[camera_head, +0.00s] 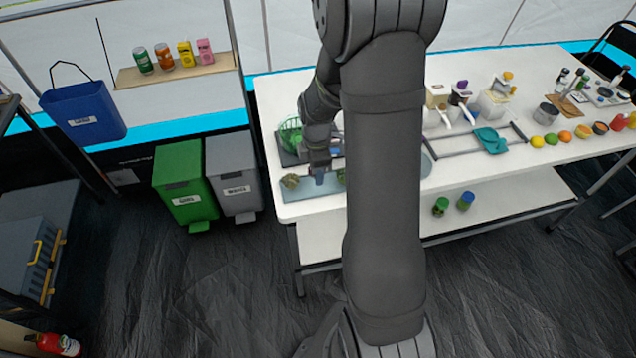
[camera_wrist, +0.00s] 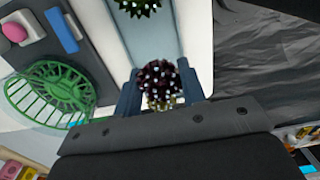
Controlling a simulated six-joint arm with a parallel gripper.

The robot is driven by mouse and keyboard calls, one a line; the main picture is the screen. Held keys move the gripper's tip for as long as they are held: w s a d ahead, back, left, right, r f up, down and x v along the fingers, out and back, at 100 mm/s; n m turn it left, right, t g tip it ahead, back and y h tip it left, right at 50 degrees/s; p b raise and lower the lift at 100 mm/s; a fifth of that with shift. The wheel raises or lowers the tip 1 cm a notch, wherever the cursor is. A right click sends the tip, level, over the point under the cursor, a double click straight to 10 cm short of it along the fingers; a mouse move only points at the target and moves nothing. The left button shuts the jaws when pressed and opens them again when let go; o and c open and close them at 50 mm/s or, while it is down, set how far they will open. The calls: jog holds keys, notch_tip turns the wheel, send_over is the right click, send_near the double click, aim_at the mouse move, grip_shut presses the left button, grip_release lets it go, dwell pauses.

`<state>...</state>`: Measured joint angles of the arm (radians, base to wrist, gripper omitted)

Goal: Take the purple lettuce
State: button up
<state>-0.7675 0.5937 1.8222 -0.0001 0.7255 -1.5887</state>
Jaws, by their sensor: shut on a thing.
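The purple lettuce (camera_wrist: 158,76), dark purple with pale specks, sits between the two blue-grey fingers of my gripper (camera_wrist: 162,84) in the wrist view. The fingers are shut on it, one on each side. In the head view my gripper (camera_head: 319,178) is low over the grey-blue tray (camera_head: 300,194) at the table's left front corner. The purple lettuce cannot be made out there. A green lettuce (camera_wrist: 138,6) lies farther along the tray in the wrist view. Whether the held lettuce touches the tray is unclear.
A green wire basket (camera_head: 290,133) stands behind the tray; it also shows in the wrist view (camera_wrist: 47,92). A greenish lettuce (camera_head: 291,181) is left of my gripper. Dispensers and a teal cloth (camera_head: 490,139) are farther right. Green and grey bins (camera_head: 184,182) stand left of the table.

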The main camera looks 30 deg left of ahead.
jog(key=shift+r, duration=2.3)
